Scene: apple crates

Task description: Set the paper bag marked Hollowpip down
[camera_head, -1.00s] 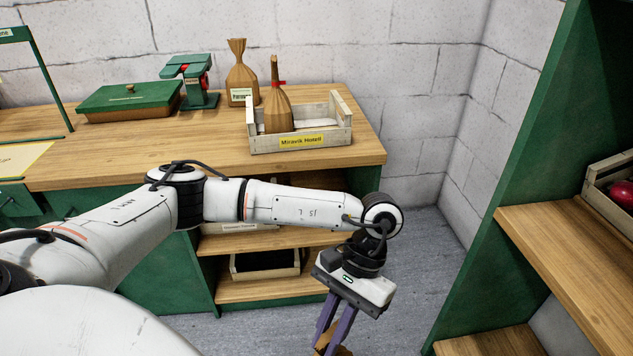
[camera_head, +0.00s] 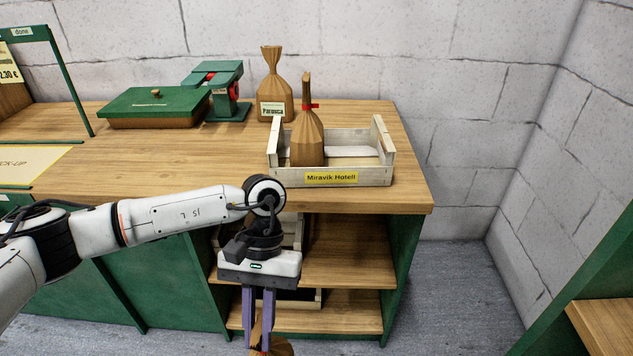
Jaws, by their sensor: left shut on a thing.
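My left gripper (camera_head: 258,318) points down in front of the counter's shelves. Its purple fingers are shut on the neck of a brown paper bag (camera_head: 273,347), which is cut off by the bottom edge of the view. No marking shows on this bag. Another brown paper bag with a red tie (camera_head: 307,138) stands in the wooden crate labelled Miravik Hotell (camera_head: 375,176); I see no name on it. A paper bag labelled Parossa (camera_head: 272,84) stands behind the crate. My right gripper is not in view.
The wooden counter (camera_head: 180,160) has clear room left of the crate. A green-lidded box (camera_head: 155,105) and a green device with red parts (camera_head: 222,90) stand at the back. Open shelves (camera_head: 345,255) lie below. Another green shelf unit (camera_head: 600,290) is at the right.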

